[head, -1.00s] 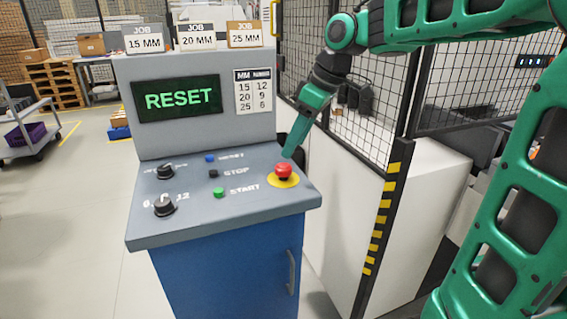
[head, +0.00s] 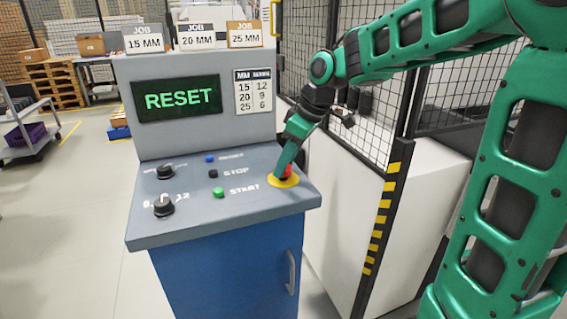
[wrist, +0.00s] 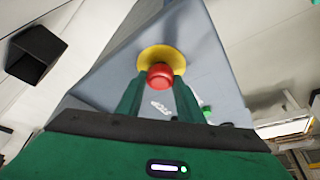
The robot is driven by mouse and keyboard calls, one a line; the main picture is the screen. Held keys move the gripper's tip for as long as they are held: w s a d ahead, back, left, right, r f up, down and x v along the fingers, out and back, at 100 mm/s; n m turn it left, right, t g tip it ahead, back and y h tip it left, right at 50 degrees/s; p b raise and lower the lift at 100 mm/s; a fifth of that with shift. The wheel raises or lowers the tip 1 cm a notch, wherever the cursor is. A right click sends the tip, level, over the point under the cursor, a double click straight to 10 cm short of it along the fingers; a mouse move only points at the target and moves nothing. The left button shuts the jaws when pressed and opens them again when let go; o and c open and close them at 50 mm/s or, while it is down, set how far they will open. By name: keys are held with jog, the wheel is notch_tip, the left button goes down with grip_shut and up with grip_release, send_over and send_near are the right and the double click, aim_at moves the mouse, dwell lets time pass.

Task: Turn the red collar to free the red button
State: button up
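The red button (head: 287,171) stands on a round yellow plate (head: 284,181) at the right of the grey console top. My gripper (head: 283,168) has come down over it from above and hides part of it. In the wrist view the red button (wrist: 160,74) sits between my two green fingers, with the yellow plate (wrist: 161,53) behind it. A wider red rim shows around its cap; I cannot clearly tell the collar apart from the button. The fingers are apart, one on each side. I cannot tell whether they touch it.
The console screen (head: 176,98) reads RESET. A blue button (head: 210,158), a black button (head: 213,174), a green button (head: 219,192) and two black knobs (head: 164,206) lie to the left. A mesh fence with a striped post (head: 384,215) stands close on the right.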

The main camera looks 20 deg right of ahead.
jog(key=shift+m, duration=0.4)
jog(key=shift+c, duration=0.4)
jog(key=m+h, duration=0.1)
jog(key=m, duration=0.1)
jog(key=shift+m+t, duration=0.3)
jog(key=shift+a+m+t+h, duration=0.1)
jog(key=shift+m+t+h, duration=0.35)
jog(key=shift+m, duration=1.05)
jog(key=shift+h, duration=0.25)
jog(key=o, duration=1.1)
jog(key=shift+c, duration=0.2)
jog(key=v, duration=1)
jog(key=shift+r, duration=0.45)
